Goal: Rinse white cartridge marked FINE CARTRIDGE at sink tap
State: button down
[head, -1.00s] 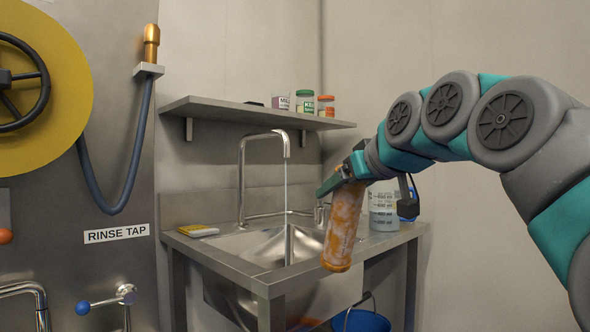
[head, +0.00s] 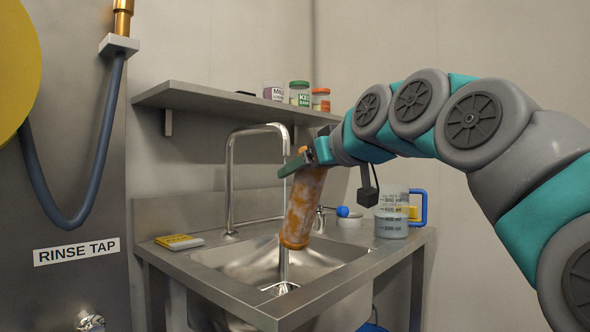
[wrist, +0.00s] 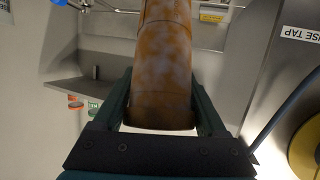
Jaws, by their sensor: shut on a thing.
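A cartridge (head: 302,208), white under orange-brown stains, hangs nearly upright over the sink basin (head: 335,252) in the head view. No lettering on it is readable. My gripper (head: 300,165) is shut on its upper end; in the wrist view both fingers of my gripper (wrist: 162,100) flank the stained cartridge (wrist: 163,60). The tall bent sink tap (head: 230,180) has its spout (head: 286,140) just above the gripper and cartridge. A bright vertical streak (head: 284,265) shows below the cartridge.
A yellow sponge (head: 180,241) lies on the counter's left. A clear measuring jug (head: 391,215) with a blue handle stands at the right. Jars (head: 300,94) stand on the wall shelf (head: 220,100) above. A sign (head: 76,251) reads RINSE TAP on the left panel.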

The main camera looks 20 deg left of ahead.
jog(key=w+r+p+x, duration=0.1)
jog(key=p+x, duration=0.4)
jog(key=x, duration=0.9)
jog(key=shift+w+d+r, duration=0.25)
jog(key=shift+d, duration=0.15)
dwell(0.5)
jog(key=shift+w+d, duration=0.4)
jog(key=shift+s+a, duration=0.15)
dwell(0.4)
jog(key=shift+s+a, duration=0.25)
jog(key=shift+a, duration=0.05)
